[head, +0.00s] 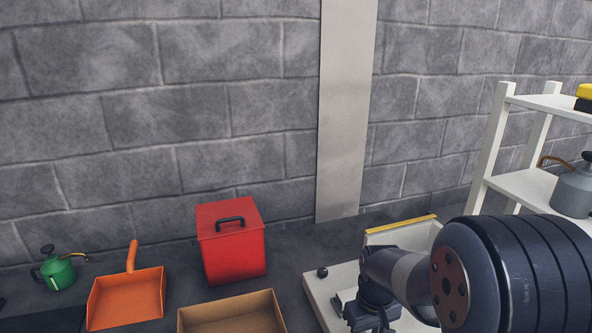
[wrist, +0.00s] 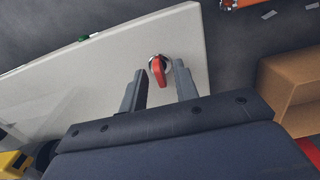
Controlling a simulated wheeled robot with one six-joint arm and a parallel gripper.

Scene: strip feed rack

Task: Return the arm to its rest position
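My gripper (wrist: 160,70) is open, its two grey fingers apart with nothing held between them. In the wrist view, a red knob or lever (wrist: 158,68) on a round metal base shows between the fingertips. It sits on a pale flat panel (wrist: 95,65), and I see no finger touching it. In the head view, my arm reaches in from the lower right over a white unit, and its folded dark end is near the bottom edge.
The white unit (head: 318,292) has a small black knob (head: 322,272). To its left are a red lidded bin (head: 233,262), a cardboard box (head: 200,322), an orange dustpan (head: 125,300) and a green can (head: 60,274). White shelving (head: 525,186) holding a grey can (head: 574,192) stands right.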

